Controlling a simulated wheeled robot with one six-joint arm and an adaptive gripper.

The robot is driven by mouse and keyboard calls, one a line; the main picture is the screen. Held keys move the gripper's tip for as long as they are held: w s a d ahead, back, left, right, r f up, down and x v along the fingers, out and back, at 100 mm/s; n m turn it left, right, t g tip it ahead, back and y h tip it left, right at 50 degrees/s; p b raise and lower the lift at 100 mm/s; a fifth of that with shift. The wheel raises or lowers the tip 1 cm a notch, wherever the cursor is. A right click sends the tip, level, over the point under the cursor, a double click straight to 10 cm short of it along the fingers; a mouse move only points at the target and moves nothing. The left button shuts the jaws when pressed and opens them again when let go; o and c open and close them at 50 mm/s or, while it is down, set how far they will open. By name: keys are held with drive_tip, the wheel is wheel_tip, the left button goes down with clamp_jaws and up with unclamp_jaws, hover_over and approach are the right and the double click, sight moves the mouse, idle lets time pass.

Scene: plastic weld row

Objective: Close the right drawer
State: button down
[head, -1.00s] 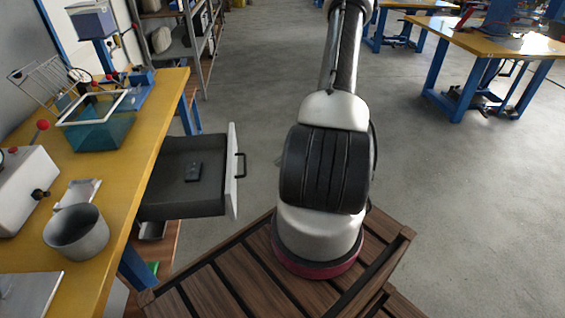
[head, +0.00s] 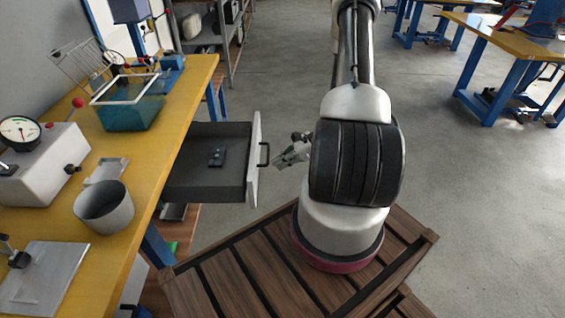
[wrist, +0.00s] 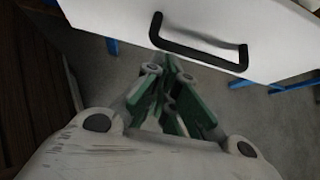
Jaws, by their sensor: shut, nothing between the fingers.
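The drawer (head: 205,188) is pulled out from under the yellow workbench, with a dark inside and a white front (head: 253,158). A small dark object (head: 217,157) lies in it. Its black handle (head: 265,154) faces right, toward my arm. My gripper (head: 280,162) is just right of the handle in the head view, partly hidden by my arm. In the wrist view, the white front and the black handle (wrist: 200,54) fill the top, and my gripper (wrist: 166,62) points at them with its fingers together and empty. I cannot tell whether the fingertips touch the handle.
The yellow workbench (head: 148,170) on the left carries a grey pot (head: 104,208), a teal basin (head: 128,112) and a gauge box (head: 45,165). A shelf rack (head: 232,45) stands behind. Open floor (head: 440,190) lies to the right.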

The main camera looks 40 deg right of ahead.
drive_tip(key=shift+a, duration=0.1)
hover_over(201, 173)
drive_tip(key=shift+s, duration=0.15)
idle(0.4)
drive_tip(key=shift+w+a+r, duration=0.1)
drive_tip(key=shift+w, duration=0.15)
